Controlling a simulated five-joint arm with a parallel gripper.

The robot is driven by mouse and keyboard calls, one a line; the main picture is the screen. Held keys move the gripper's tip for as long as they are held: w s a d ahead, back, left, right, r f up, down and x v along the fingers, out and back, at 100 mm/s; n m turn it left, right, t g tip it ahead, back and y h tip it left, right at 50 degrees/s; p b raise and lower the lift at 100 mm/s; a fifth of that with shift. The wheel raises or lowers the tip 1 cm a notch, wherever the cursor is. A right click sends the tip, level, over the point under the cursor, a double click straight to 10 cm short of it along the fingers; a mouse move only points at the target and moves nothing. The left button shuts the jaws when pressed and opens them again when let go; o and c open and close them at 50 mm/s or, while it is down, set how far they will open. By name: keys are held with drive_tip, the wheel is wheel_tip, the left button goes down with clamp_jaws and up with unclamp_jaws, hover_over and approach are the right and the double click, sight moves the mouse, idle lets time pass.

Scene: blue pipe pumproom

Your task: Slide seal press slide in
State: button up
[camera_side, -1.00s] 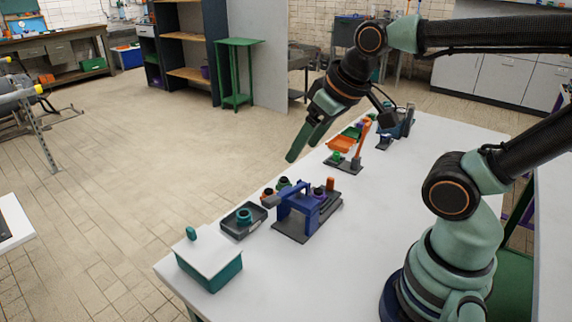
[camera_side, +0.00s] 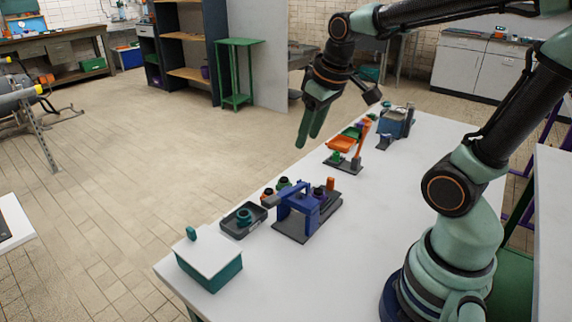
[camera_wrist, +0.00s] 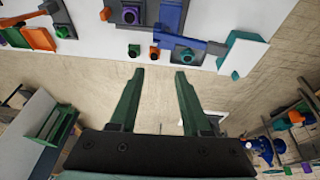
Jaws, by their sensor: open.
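The seal press (camera_side: 304,208) is a blue frame with a lever on a dark base, standing on the white table; a purple block sits at its side. It also shows at the top of the wrist view (camera_wrist: 171,16), where the purple block (camera_wrist: 131,15) is beside it. I cannot tell clearly which part is the slide. A dark tray (camera_side: 232,231) left of the press holds a teal ring (camera_side: 244,216). My gripper (camera_side: 307,145) is open and empty, pointing down in the air beyond the table's far edge. Its two green fingers (camera_wrist: 160,74) are apart in the wrist view.
A teal box with a white lid (camera_side: 209,262) stands at the table's near left corner. Small dark-topped pieces (camera_side: 283,184) sit behind the press. An orange and green stand (camera_side: 348,150) and a blue-grey device (camera_side: 396,124) stand farther right. The table's front is clear.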

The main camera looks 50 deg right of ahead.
drive_tip(key=w+d+f+g, duration=0.2)
drive_tip(key=d+f, duration=0.2)
drive_tip(key=d, duration=0.4)
drive_tip(key=g, duration=0.2)
hover_over(331, 178)
wheel_tip(331, 178, down, 5)
drive_tip(key=shift+y, duration=0.3)
wheel_tip(331, 178, down, 12)
drive_tip(key=shift+f, duration=0.1)
drive_tip(key=shift+c, duration=0.3)
clamp_jaws()
idle(0.4)
